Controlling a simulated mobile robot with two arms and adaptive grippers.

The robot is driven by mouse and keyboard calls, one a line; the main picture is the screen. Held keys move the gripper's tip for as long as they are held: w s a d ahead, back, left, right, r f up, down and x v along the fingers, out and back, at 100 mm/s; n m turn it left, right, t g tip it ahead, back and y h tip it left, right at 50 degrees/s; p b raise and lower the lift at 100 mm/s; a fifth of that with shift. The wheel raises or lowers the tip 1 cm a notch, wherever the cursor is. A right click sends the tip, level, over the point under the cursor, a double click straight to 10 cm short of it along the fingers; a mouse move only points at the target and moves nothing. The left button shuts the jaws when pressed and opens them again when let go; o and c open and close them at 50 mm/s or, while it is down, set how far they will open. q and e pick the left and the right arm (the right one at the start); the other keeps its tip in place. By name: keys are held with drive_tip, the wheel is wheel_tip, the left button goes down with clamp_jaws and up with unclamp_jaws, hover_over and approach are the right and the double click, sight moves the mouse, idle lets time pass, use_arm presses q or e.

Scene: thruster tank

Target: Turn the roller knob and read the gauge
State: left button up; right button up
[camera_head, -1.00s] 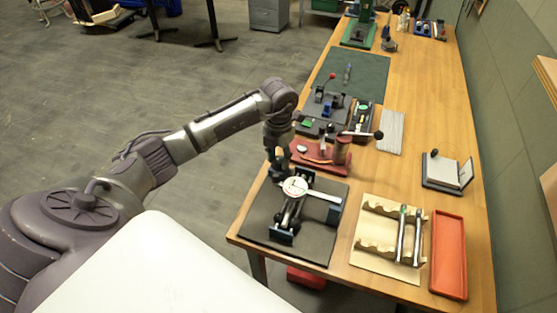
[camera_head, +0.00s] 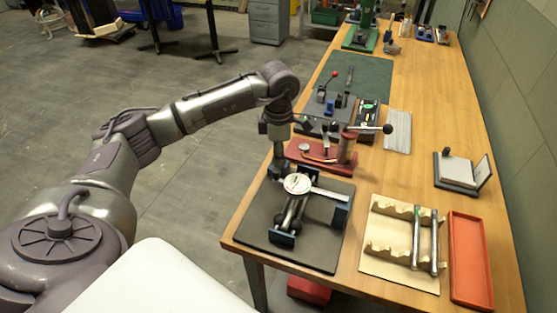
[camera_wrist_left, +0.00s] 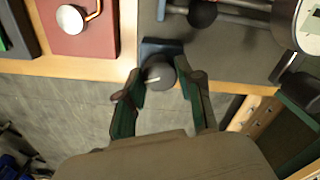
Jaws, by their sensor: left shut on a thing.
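The roller device stands on a dark mat (camera_head: 262,236) near the table's front left corner. Its round white gauge (camera_head: 298,184) sits on top, and part of the dial also shows at the right edge of the left wrist view (camera_wrist_left: 310,28). I cannot read its needle. The roller knob (camera_wrist_left: 160,76), dark and round with a pale mark, sticks out at the table edge. My left gripper (camera_head: 280,168) is at the device's far left side. My right gripper is not in view.
A red base with a gauge and lever (camera_head: 322,158) stands just behind the mat. A wooden rack with metal rods (camera_head: 400,275) and a red tray (camera_head: 470,262) lie to the right. A notepad stand (camera_head: 460,172) is further right.

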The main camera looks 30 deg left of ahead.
use_arm(q)
drive_tip(key=m+b, duration=0.3)
drive_tip(key=m, duration=0.2)
drive_tip(key=shift+w+m, duration=0.1)
drive_tip(key=shift+m, duration=0.3)
drive_tip(key=m+b, duration=0.3)
drive_tip(key=m, duration=0.3)
drive_tip(key=m+b, duration=0.2)
drive_tip(key=m, duration=0.4)
drive_tip(key=shift+m, duration=0.3)
drive_tip(key=m+b, duration=0.1)
drive_tip(key=m, duration=0.4)
drive_tip(key=shift+m+b, duration=0.3)
drive_tip(key=shift+m, duration=0.4)
drive_tip(key=o, duration=1.2)
drive_tip(key=shift+c, duration=0.2)
wheel_tip(320, 180, up, 12)
